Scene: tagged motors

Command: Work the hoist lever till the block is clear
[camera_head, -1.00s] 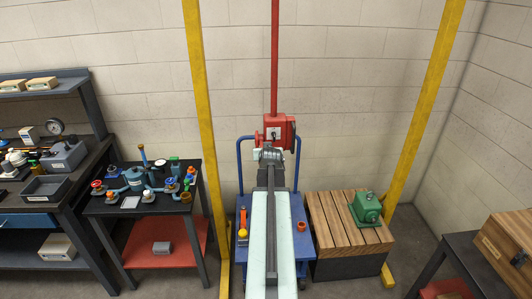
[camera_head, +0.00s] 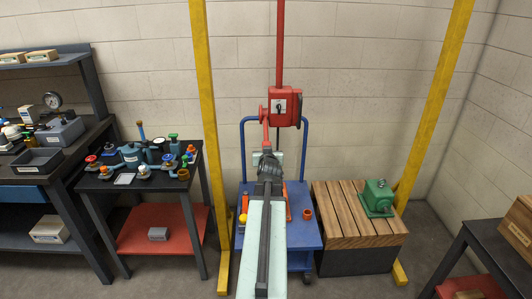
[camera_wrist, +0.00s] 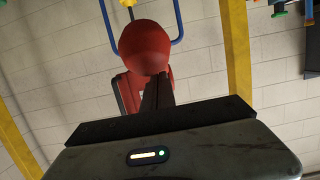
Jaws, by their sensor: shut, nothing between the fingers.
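The red hoist box (camera_head: 285,108) hangs on a red pole in front of the wall. Its red lever (camera_head: 266,132) points down from the box's left side toward my gripper (camera_head: 268,165). In the wrist view a round red knob (camera_wrist: 145,47) fills the upper middle, in front of part of the red hoist box (camera_wrist: 128,92). My gripper (camera_wrist: 157,92) is shut and empty just beneath the knob in that picture; I cannot tell whether they touch. A green motor (camera_head: 377,198) sits on a slatted wooden platform (camera_head: 340,222). I cannot tell which thing is the block.
Yellow posts (camera_head: 203,120) stand left and right (camera_head: 432,110) of the hoist. A blue trolley (camera_head: 303,235) stands beneath it. A small black table (camera_head: 112,182) with valves and fittings is at left, and a dark workbench (camera_head: 75,150) beyond it. Another table (camera_head: 490,245) is at right.

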